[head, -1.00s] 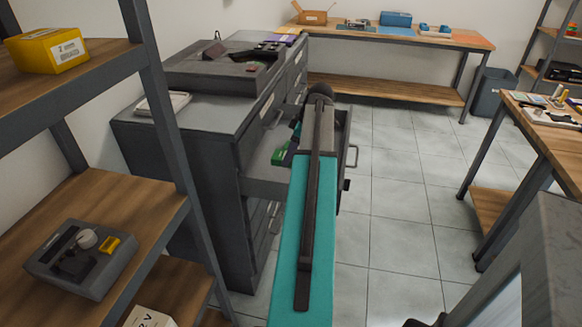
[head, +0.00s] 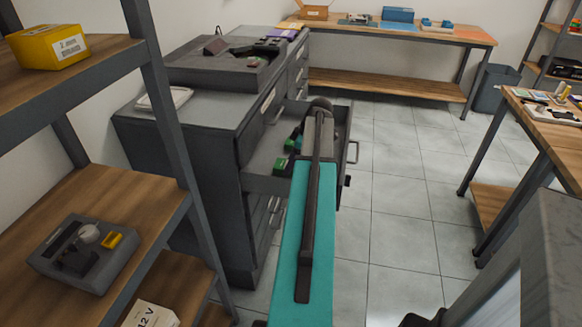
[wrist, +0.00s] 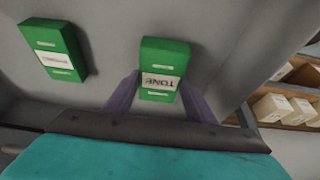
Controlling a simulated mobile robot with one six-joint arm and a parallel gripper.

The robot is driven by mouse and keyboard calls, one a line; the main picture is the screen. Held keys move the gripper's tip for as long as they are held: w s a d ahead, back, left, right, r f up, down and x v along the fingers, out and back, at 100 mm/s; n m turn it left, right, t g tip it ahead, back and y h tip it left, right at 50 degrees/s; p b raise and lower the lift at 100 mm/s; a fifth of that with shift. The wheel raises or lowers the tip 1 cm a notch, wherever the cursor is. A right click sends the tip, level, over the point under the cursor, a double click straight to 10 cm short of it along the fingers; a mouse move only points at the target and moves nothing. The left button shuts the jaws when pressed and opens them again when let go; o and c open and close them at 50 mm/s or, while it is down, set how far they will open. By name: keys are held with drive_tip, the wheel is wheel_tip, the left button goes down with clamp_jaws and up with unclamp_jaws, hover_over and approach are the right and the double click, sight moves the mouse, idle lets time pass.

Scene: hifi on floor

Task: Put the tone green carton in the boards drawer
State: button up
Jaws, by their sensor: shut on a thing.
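The green TONE carton (wrist: 165,52) is between the two fingers of my gripper (wrist: 159,86) in the wrist view, and the gripper is shut on it. The carton is over or in the open grey drawer (head: 265,187); I cannot tell whether it touches the drawer floor. Another green carton with a white label (wrist: 52,50) lies in the drawer, left of the TONE carton and apart from it. In the head view my arm hides the gripper and part of the drawer, and green shows just left of the arm.
The drawer belongs to a grey cabinet (head: 200,150) with a grey device (head: 230,70) on top. A wooden shelf rack (head: 85,215) stands close on the left. A workbench (head: 535,115) stands on the right. Tiled floor (head: 395,200) is clear between them.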

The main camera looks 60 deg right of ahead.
drive_tip(key=shift+f, duration=1.05)
drive_tip(key=shift+f, duration=0.1)
drive_tip(key=o, duration=1.1)
drive_tip(key=v, duration=1.2)
